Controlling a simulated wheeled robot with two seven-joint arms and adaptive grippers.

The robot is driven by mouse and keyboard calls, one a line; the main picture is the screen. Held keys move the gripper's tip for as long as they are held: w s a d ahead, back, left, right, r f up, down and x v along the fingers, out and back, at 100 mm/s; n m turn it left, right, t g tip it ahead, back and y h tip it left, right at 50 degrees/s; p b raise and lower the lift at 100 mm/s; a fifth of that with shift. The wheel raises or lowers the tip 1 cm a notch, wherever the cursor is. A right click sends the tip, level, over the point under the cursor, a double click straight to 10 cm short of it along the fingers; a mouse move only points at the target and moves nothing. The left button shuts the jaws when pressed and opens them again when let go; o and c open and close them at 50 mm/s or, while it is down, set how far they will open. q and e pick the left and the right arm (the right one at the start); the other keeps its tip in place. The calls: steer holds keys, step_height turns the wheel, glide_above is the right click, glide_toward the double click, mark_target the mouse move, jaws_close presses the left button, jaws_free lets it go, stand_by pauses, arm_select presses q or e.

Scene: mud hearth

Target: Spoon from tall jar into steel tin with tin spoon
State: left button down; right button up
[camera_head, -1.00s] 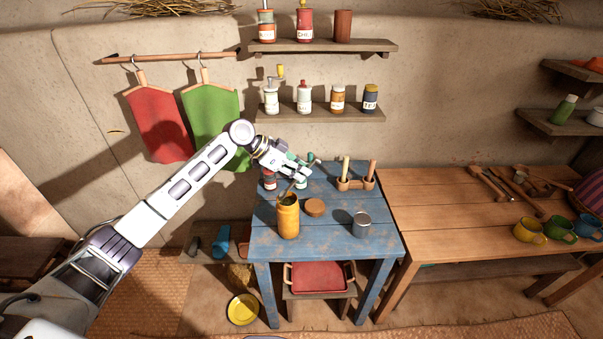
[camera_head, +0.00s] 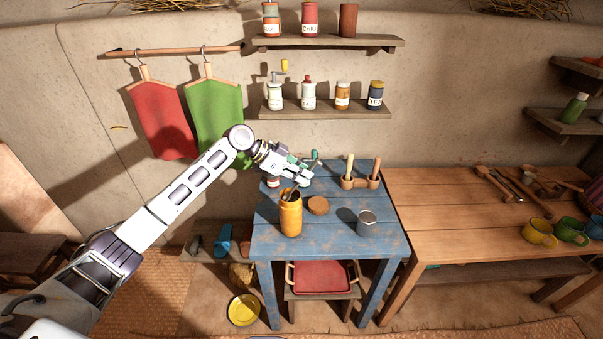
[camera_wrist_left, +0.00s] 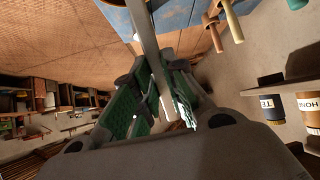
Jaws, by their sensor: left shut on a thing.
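The tall jar (camera_head: 290,218) is yellow-orange, open and upright on the blue table. Its round wooden lid (camera_head: 318,205) lies beside it. The steel tin (camera_head: 366,224) stands open at the right. My left gripper (camera_head: 303,176) is above and just behind the jar, shut on the tin spoon (camera_head: 294,191). The spoon slants down to the jar's mouth, and its lower end is hidden there. In the left wrist view the grey spoon (camera_wrist_left: 149,45) runs between the green finger pads (camera_wrist_left: 152,100). My right gripper is not in view.
The blue table (camera_head: 335,238) also bears a wooden holder (camera_head: 360,183) with two handles upright, and small jars behind my gripper. The wooden table (camera_head: 450,215) at the right holds cups and utensils. Shelves (camera_head: 335,109) with jars hang above.

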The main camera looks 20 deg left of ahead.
mark_target(312, 166)
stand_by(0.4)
arm_select(q)
steer(key=shift+f, duration=0.35)
steer(key=shift+f+b, duration=0.6)
steer(key=shift+f, duration=0.2)
stand_by(0.7)
steer(key=shift+r, duration=0.15)
steer(key=shift+r+p, duration=1.25)
steer(key=shift+r, duration=0.35)
steer(key=shift+r+p, duration=1.25)
steer(key=shift+r, duration=0.55)
steer(key=shift+r, duration=0.1)
